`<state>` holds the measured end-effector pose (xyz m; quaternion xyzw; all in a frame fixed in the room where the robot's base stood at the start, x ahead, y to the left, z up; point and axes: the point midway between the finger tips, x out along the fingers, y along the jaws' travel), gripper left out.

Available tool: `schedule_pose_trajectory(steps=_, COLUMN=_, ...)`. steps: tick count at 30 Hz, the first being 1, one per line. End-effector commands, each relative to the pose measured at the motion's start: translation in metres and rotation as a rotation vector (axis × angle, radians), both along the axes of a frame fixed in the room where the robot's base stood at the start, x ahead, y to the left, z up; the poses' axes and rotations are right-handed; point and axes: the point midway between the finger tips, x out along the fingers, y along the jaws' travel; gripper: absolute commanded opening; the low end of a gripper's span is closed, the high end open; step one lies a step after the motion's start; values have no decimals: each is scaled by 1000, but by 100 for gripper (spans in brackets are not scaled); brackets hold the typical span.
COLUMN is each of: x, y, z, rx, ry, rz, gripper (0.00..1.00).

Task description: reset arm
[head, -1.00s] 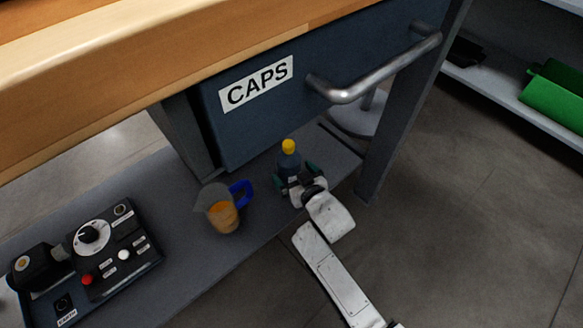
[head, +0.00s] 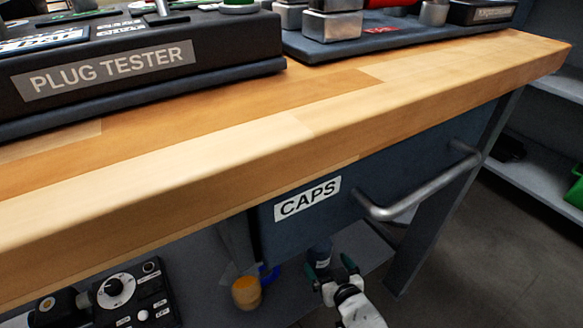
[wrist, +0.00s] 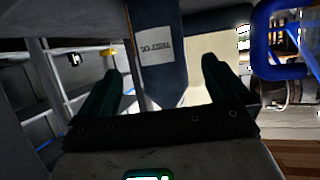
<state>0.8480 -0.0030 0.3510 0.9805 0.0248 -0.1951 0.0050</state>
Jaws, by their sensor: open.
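My gripper (head: 331,268) is low under the workbench in the head view, below the CAPS drawer. Its two dark green fingers are spread apart in the wrist view (wrist: 160,72).
A jug (head: 246,292) with orange liquid and a blue handle stands left of the gripper. A black control box (head: 135,297) is farther left. The bench top (head: 300,120) and drawer handle (head: 420,198) overhang the arm. Open floor (head: 470,270) lies to the right.

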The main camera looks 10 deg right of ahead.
Motion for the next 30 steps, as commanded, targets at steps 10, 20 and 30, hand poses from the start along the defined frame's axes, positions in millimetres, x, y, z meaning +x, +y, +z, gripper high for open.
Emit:
schedule_pose_trajectory(steps=10, x=-43, y=-31, z=-11, rx=-22, ry=189, rz=-86, gripper=100)
schedule_pose_trajectory(steps=20, x=-182, y=-72, z=-11, rx=-33, ry=676, rz=-163, gripper=100)
schedule_pose_trajectory(steps=30, x=-299, y=-76, z=18, rx=-22, ry=1027, rz=-107, gripper=100)
